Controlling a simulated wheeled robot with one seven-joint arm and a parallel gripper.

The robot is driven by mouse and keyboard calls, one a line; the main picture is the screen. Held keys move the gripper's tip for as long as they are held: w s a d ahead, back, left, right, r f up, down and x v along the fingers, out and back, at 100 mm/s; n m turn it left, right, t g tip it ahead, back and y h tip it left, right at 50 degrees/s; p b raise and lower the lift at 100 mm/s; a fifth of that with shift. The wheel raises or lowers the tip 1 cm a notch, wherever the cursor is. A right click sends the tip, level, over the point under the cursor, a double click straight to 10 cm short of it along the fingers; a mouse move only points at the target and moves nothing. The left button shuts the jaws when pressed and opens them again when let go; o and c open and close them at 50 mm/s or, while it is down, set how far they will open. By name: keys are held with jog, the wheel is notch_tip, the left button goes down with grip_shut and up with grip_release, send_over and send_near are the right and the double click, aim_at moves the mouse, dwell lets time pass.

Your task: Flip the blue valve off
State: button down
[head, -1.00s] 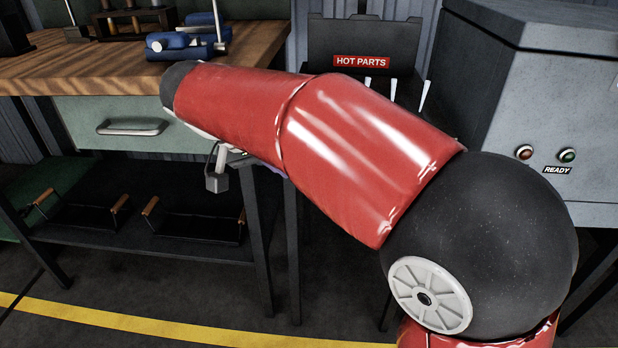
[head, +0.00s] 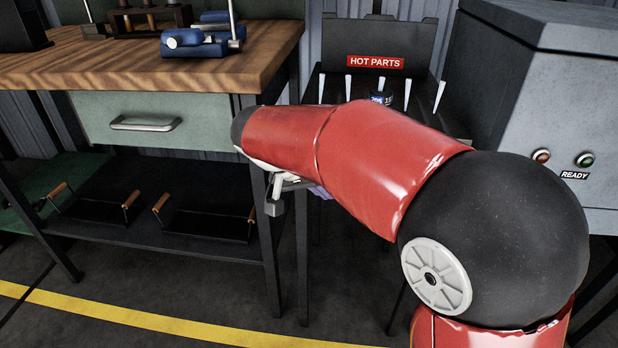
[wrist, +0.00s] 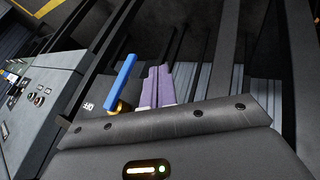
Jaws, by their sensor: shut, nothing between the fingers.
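The blue valve lever (wrist: 122,84) shows in the wrist view as a straight blue bar on a brass body (wrist: 120,106). A white OFF label (wrist: 88,106) is just left of it. My gripper (wrist: 158,70) has two purple fingers pressed together, with nothing between them. The fingers are just right of the lever in the picture, with a small gap showing; the depth between them is unclear. The lever's lower end and the valve body are partly hidden by my wrist. In the head view the valve is not visible, and only a bit of purple shows below my arm.
A grey cabinet (head: 570,90) with a READY label stands at right. A dark HOT PARTS stand (head: 375,35) with upright white pegs is behind my arm. A wooden workbench (head: 110,60) stands at left, with trays (head: 205,217) on its lower shelf. Floor in front is clear.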

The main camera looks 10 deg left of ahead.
jog(key=d, duration=0.3)
jog(key=shift+s+d+r, duration=0.1)
jog(key=shift+d+r, duration=0.1)
jog(key=shift+d, duration=0.15)
jog(key=shift+f, duration=0.1)
